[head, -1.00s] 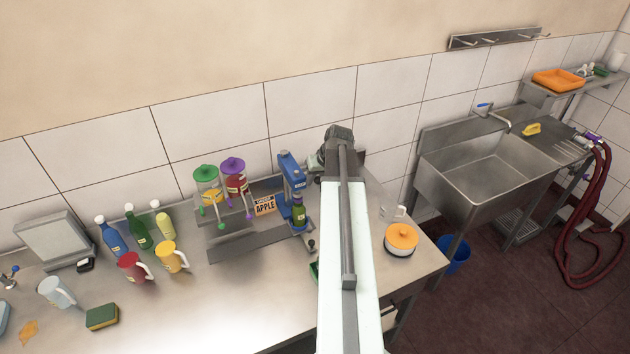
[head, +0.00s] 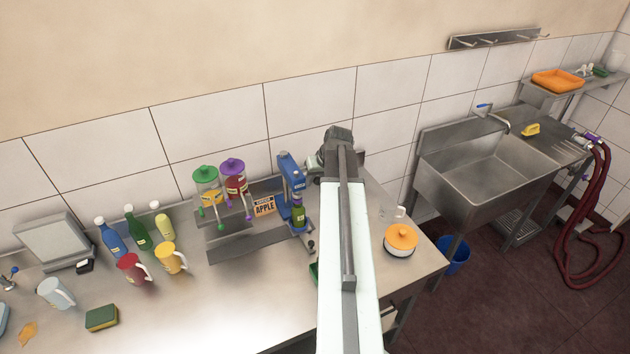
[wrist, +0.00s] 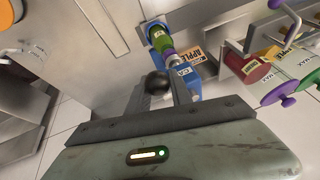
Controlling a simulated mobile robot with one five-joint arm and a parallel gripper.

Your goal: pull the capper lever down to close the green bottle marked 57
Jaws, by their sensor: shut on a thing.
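The blue capper (head: 290,173) stands on the steel table, left of my arm in the head view. A green bottle (head: 299,217) stands upright in it, under the head; its number is too small to read. In the wrist view the green bottle (wrist: 162,42) shows beyond the blue capper (wrist: 187,77). My gripper (wrist: 158,92) has the black ball knob of the capper lever (wrist: 156,82) between its fingers and is shut on it. My arm hides most of the gripper and lever in the head view. Whether the cap is seated cannot be told.
Green-lidded (head: 205,178) and purple-lidded (head: 233,172) pump jars and an APPLE sign (head: 264,206) stand left of the capper. Several bottles and jugs stand farther left. An orange-lidded pot (head: 401,240) is right of my arm. The front middle of the table is clear.

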